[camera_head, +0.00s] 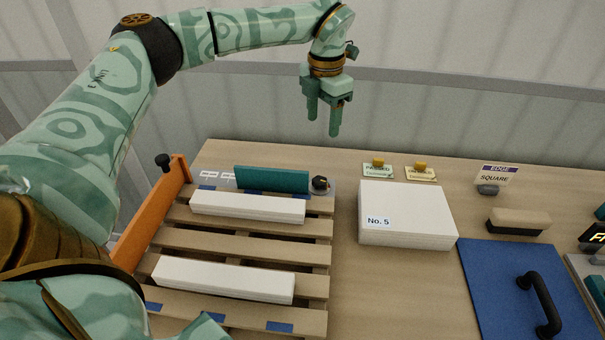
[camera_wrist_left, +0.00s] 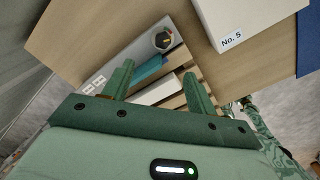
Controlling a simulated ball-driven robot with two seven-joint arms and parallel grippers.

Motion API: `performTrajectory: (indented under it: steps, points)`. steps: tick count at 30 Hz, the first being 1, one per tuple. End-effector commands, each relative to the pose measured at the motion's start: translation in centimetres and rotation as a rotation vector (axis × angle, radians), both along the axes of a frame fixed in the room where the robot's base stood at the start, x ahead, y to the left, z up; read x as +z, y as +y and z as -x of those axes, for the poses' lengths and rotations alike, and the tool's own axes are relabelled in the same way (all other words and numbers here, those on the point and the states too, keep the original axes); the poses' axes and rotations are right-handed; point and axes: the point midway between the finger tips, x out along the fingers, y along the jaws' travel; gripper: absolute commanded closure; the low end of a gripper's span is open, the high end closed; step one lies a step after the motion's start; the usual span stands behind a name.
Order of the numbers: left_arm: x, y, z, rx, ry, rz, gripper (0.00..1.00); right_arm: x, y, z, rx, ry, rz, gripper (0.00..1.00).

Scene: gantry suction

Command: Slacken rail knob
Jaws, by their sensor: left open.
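An orange rail (camera_head: 150,222) runs along the left side of a slatted wooden pallet. A black knob (camera_head: 163,161) sticks out near its far end. A second dark knob (camera_head: 320,183), round with a pointer, sits on a grey plate at the pallet's far right corner; it also shows in the left wrist view (camera_wrist_left: 162,40). My left gripper (camera_head: 323,122) is open and empty, pointing down high above the table's far edge, to the right of the orange rail and apart from both knobs. Its fingers show in the left wrist view (camera_wrist_left: 158,76). My right gripper is not in view.
Two white stacks (camera_head: 248,207) (camera_head: 222,279) lie on the pallet, with a teal block (camera_head: 271,180) behind. A white "No. 5" stack (camera_head: 405,207) stands to the right. Farther right are a blue board (camera_head: 500,285) with a black handle and a brush-like block (camera_head: 518,220).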

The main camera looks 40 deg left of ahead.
Motion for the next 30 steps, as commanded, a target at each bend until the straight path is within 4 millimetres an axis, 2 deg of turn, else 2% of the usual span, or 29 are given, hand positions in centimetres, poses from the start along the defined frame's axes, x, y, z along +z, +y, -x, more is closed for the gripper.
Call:
performTrajectory:
  steps: [5, 8, 14, 21, 27, 30]
  points:
    - [-0.3, -0.5, 0.5, -0.071, 0.020, 0.017, 0.43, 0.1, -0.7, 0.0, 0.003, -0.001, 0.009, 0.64]
    - [-1.4, -0.5, 0.5, -0.078, 0.022, 0.017, 0.43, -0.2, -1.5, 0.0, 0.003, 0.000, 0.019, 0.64]
    - [-5.9, -0.5, 0.5, -0.077, 0.025, 0.016, 0.43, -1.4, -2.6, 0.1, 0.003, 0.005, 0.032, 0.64]
    - [-12.0, -0.5, 0.5, -0.076, 0.024, 0.017, 0.43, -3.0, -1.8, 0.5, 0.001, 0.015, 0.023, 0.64]
    - [-15.4, -0.5, 0.5, -0.075, 0.022, 0.016, 0.43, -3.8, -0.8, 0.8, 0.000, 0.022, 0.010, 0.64]
    - [-16.1, -0.5, 0.5, -0.075, 0.020, 0.017, 0.43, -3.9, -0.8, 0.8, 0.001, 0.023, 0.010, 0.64]
